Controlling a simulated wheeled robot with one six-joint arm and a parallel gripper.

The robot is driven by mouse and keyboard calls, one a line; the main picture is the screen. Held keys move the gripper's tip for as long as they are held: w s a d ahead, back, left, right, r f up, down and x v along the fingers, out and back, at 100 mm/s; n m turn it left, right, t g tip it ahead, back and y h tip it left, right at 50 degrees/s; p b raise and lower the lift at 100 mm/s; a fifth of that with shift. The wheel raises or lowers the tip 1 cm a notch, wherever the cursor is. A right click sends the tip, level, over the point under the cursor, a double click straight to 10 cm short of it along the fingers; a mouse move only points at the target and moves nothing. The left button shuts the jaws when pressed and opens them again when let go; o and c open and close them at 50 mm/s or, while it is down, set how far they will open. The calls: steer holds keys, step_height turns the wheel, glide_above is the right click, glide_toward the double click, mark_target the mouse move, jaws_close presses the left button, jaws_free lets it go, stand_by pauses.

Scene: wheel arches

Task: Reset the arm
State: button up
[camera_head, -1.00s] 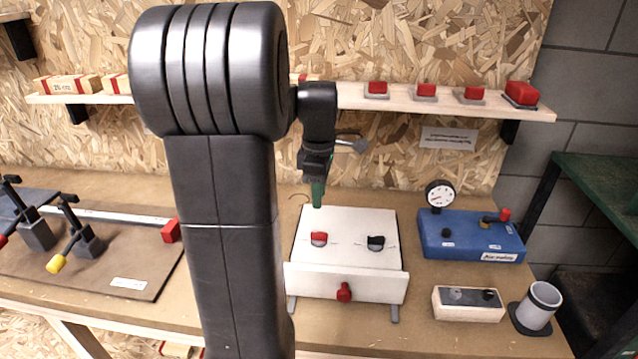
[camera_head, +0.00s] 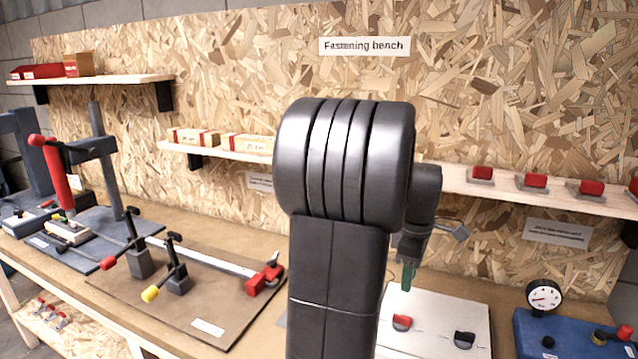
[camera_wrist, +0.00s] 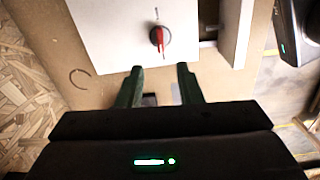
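My gripper (camera_wrist: 160,82) shows in the wrist view with its two dark green fingers apart and nothing between them. In the head view my gripper (camera_head: 407,277) points down behind my dark arm, above the back edge of a white panel box (camera_head: 440,308). The white box (camera_wrist: 110,35) also fills the upper part of the wrist view, just beyond the fingertips. It carries a red knob (camera_head: 402,322) and a black knob (camera_head: 464,339). The red knob (camera_wrist: 159,37) lies ahead of the fingers, apart from them. My arm hides part of the bench.
A blue box with a gauge (camera_head: 544,297) stands to the right. A brown board (camera_head: 190,300) with clamps lies left of my arm, and a lever press (camera_head: 60,175) stands far left. Shelves (camera_head: 560,192) run along the back wall.

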mark_target(403, 316)
step_height(403, 316, down, 11)
steer(key=shift+f, duration=0.2)
steer(key=shift+r, duration=0.1)
stand_by(0.4)
